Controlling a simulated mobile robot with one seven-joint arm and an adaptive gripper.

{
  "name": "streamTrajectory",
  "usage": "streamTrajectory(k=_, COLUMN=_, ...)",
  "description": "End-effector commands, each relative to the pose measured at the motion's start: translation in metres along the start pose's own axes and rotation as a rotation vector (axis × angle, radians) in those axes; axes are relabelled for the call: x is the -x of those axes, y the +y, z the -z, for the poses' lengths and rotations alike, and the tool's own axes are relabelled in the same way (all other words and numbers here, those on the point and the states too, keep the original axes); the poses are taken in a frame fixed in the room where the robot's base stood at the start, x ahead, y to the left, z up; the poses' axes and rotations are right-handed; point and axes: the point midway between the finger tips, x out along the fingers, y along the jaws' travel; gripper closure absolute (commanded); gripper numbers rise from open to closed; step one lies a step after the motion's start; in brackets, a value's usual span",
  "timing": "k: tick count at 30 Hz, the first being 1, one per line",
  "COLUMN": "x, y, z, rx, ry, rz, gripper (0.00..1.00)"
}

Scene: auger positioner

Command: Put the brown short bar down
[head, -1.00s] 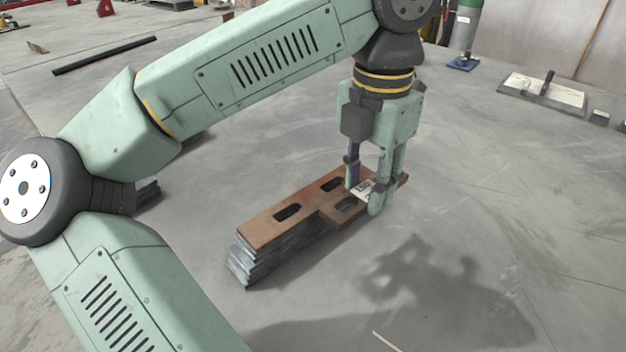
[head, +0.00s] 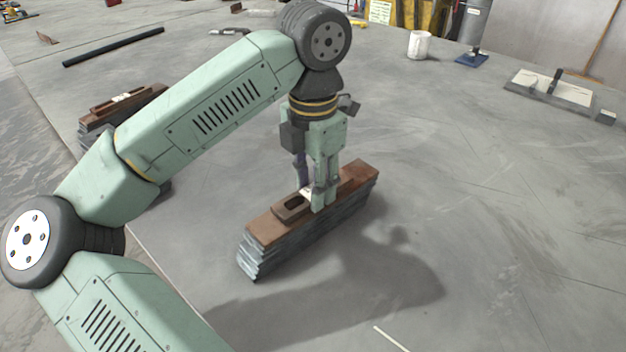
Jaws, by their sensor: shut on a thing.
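The brown short bar (head: 292,207) is a small brown piece with a dark slot. It is over the brown top bar (head: 268,228) of a long stack of grey bars (head: 262,258), lined up along it towards the near half. It looks level and on or just above that top; I cannot tell whether a thin gap remains. My gripper (head: 314,200) points straight down and is shut on the short bar near its right end. The fingers hide that end and a pale label there.
A second stack with a brown slotted piece (head: 122,100) on top stands at the left behind my arm. The floor right of the stack is clear.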

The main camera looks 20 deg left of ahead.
Motion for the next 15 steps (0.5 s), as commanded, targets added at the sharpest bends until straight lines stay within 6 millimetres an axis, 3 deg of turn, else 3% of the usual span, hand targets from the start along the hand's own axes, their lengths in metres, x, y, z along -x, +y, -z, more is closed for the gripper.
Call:
streamTrajectory(k=8, x=-0.0043, y=0.0001, z=-0.0001, rx=0.001, ry=-0.001, rz=-0.001, gripper=1.00)
streamTrajectory(k=9, x=-0.0028, y=0.0000, z=-0.0001, rx=0.001, ry=0.000, rz=0.000, gripper=0.64)
streamTrajectory(k=15, x=-0.0026, y=0.0000, z=-0.0001, rx=0.001, ry=0.000, rz=0.000, gripper=0.51)
